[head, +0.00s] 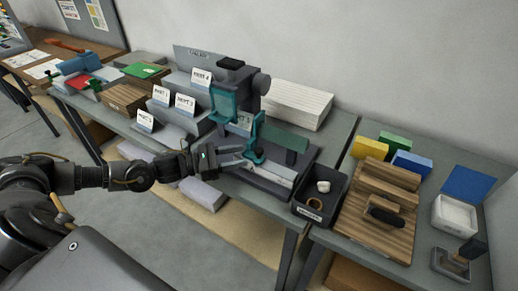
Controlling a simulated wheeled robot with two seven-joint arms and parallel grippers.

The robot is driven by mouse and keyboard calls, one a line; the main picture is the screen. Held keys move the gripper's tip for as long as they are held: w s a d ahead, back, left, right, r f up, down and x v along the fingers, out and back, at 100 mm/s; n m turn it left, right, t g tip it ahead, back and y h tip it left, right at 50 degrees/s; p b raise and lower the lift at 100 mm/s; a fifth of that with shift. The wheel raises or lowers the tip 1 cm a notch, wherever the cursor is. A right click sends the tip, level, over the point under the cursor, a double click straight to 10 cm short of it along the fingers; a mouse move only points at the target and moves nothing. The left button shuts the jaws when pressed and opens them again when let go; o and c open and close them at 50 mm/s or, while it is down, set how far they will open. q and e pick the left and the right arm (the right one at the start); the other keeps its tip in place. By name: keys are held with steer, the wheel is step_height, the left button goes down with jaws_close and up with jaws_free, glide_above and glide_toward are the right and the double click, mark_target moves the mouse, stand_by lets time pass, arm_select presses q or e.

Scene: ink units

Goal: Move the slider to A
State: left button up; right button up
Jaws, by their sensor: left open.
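A dark grey machine (236,75) with a teal see-through guard (224,103) stands at the back of the middle table. In front of it is a teal upright part (257,138), perhaps the slider, above a pale grey rail-like strip (270,172). I cannot read an A mark anywhere. My left gripper (243,157) reaches in from the left, open and empty. Its fingertips are close to the foot of the teal part; I cannot tell whether they touch. My right gripper is not in view.
A black bin (320,195) with small parts stands right of the machine. A wooden stepped block (380,208) and coloured boxes (368,147) are on the right table. Grey stepped stands with white cards (160,96) are left. White stacked sheets (297,104) lie behind.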

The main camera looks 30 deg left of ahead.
mark_target(255, 151)
arm_select(q)
steer(key=p+x, duration=0.1)
steer(key=x, duration=0.5)
steer(key=shift+r+p, duration=0.15)
steer(key=shift+p, duration=0.15)
steer(key=shift+w+d, duration=0.35)
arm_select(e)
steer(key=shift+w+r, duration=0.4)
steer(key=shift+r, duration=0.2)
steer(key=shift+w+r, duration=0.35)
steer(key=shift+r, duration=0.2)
arm_select(q)
steer(key=shift+c, duration=0.8)
jaws_close()
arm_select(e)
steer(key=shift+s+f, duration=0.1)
